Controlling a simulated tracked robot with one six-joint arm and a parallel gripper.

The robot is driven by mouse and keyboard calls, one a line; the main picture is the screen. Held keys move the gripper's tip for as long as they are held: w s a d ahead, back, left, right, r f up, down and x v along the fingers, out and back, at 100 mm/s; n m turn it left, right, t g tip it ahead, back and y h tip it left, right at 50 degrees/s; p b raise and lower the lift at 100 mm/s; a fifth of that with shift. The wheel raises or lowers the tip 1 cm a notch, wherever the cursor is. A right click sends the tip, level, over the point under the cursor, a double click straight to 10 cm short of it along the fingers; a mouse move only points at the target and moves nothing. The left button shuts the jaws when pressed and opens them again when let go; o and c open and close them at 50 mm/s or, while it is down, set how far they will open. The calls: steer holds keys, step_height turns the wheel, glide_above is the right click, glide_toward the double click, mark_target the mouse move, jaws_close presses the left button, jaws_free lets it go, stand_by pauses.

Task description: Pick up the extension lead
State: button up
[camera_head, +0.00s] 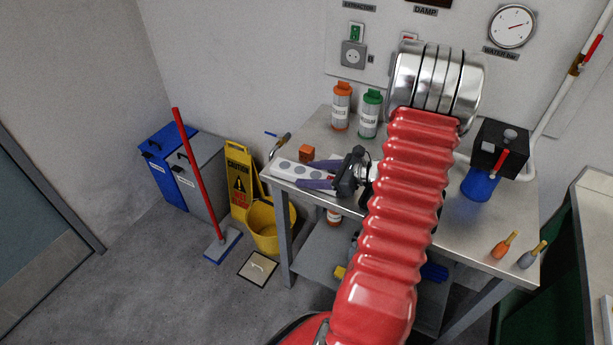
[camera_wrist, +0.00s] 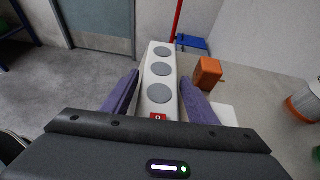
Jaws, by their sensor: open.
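The extension lead (camera_head: 293,171) is a white bar with round grey sockets and lies on the metal table near its left end. In the wrist view the lead (camera_wrist: 160,70) runs away from me between my two purple fingers, and a red switch (camera_wrist: 158,117) shows on its near part. My gripper (camera_head: 318,174) is open, with one finger on either side of the lead. In the wrist view my gripper (camera_wrist: 158,92) shows no clear contact with the lead. The near end of the lead is hidden behind my gripper's body.
An orange block (camera_head: 306,153) stands close beside the lead; it also shows in the wrist view (camera_wrist: 207,73). Orange (camera_head: 341,106) and green-capped (camera_head: 369,114) bottles stand at the back of the table (camera_head: 460,228). A yellow bucket (camera_head: 268,226) is on the floor.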

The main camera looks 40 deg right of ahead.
mark_target(312, 174)
steer(key=shift+c, duration=0.4)
steer(key=c, duration=1)
steer(key=shift+r, duration=0.1)
steer(key=shift+r, duration=4.95)
